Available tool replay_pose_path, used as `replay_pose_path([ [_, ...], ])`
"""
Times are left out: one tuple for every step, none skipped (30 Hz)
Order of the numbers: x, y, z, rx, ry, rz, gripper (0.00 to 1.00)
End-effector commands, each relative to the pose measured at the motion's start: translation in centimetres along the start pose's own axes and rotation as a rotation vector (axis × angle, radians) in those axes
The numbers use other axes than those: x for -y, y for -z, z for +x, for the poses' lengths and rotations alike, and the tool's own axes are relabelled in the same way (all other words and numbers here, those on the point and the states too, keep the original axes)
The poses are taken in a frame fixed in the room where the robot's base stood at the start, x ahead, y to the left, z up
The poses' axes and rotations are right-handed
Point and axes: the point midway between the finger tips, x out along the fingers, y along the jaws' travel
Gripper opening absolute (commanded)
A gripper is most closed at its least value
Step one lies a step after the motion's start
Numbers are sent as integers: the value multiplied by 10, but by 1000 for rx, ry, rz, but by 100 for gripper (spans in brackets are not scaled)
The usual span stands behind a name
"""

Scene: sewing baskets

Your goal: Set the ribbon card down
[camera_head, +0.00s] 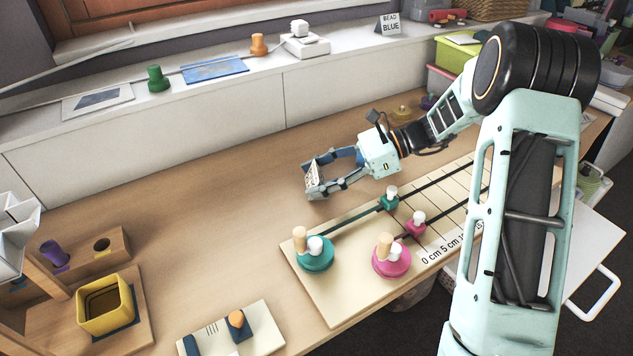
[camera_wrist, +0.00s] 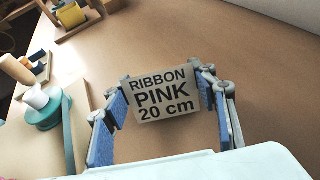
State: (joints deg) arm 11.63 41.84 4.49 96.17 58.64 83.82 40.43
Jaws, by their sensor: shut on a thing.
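The ribbon card (camera_wrist: 163,95) reads "RIBBON PINK 20 cm" and sits between the fingertips of my gripper (camera_wrist: 165,90) in the wrist view. In the head view the card (camera_head: 312,173) shows as a small pale piece with dark print, tilted, at the tips of my gripper (camera_head: 315,180). My gripper is shut on it. They are over the wooden table behind the measuring board. I cannot tell whether the card's lower edge touches the table.
The measuring board (camera_head: 345,298) carries a teal spool (camera_head: 315,257) and a pink spool (camera_head: 391,259). A yellow box (camera_head: 105,305) stands front left. A "BEAD BLUE" card (camera_head: 389,24) stands on the back ledge. The table (camera_head: 215,210) left of my gripper is clear.

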Motion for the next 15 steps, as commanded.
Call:
replay_pose_path([
  [0,6,3,1,0,1,43],
  [0,7,3,0,0,0,43],
  [0,7,3,0,0,-1,43],
  [0,6,3,0,0,-1,43],
  [0,6,2,0,0,-1,43],
  [0,6,2,0,0,-1,43],
  [0,6,2,0,0,-1,43],
  [0,6,2,0,0,-1,43],
  [0,6,3,0,0,-1,43],
  [0,7,3,0,0,-1,43],
  [0,8,3,0,0,0,43],
  [0,9,4,1,0,0,43],
  [0,9,4,0,0,-1,54],
  [0,9,4,0,0,-1,57],
  [0,9,4,0,0,-1,62],
])
